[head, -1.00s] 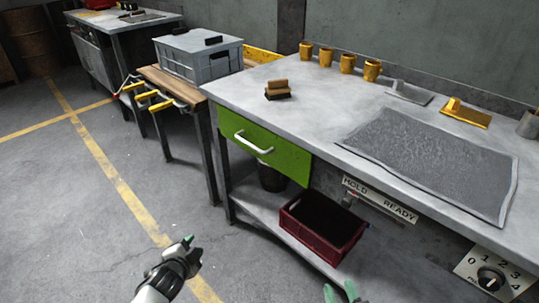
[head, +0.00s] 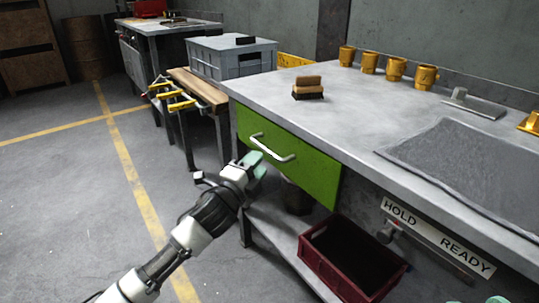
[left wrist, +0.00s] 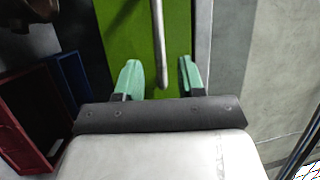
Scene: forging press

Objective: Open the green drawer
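The green drawer (head: 300,175) sits closed under the left end of the workbench, with a white bar handle (head: 272,149) across its front. My left gripper (head: 256,164) is in front of the drawer, just below the handle in the head view. In the left wrist view my left gripper (left wrist: 159,76) is open and empty. The handle (left wrist: 158,40) there runs toward the gap between its two green fingers, and the green drawer front (left wrist: 125,40) lies behind. Of my right gripper (head: 490,300), only green fingertips show at the bottom edge, so its opening is unclear.
A dark red crate (head: 350,262) stands on the bench's lower shelf, beside a dark bucket (head: 296,197). A brush (head: 308,87) lies on the worktop (head: 345,120). Yellow-handled tools (head: 180,104) hang at the side table to the left. The floor before the drawer is open.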

